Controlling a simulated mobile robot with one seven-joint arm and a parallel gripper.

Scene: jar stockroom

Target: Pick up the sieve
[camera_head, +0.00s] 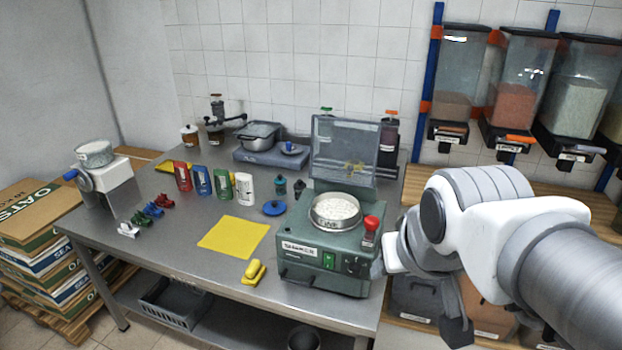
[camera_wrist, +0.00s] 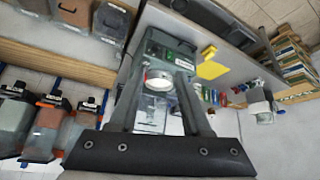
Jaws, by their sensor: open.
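The sieve is most likely the round metal pan (camera_head: 335,211) filled with white grains, sitting on top of a green machine (camera_head: 325,262) at the front right of the steel table. In the wrist view the sieve (camera_wrist: 158,83) shows between my two fingers, but some way beyond them. My gripper (camera_wrist: 160,74) is open and empty, its dark fingers apart. In the head view my gripper (camera_head: 458,325) is partly hidden by my wrist, to the right of the machine and beyond the table edge. A raised clear lid (camera_head: 345,145) stands behind the sieve.
A red knob (camera_head: 371,224) stands close right of the sieve. A yellow mat (camera_head: 234,237) and yellow block (camera_head: 253,272) lie left of the machine. Another round metal pan (camera_head: 95,153) sits at far left. Dispensers (camera_head: 517,80) hang at right.

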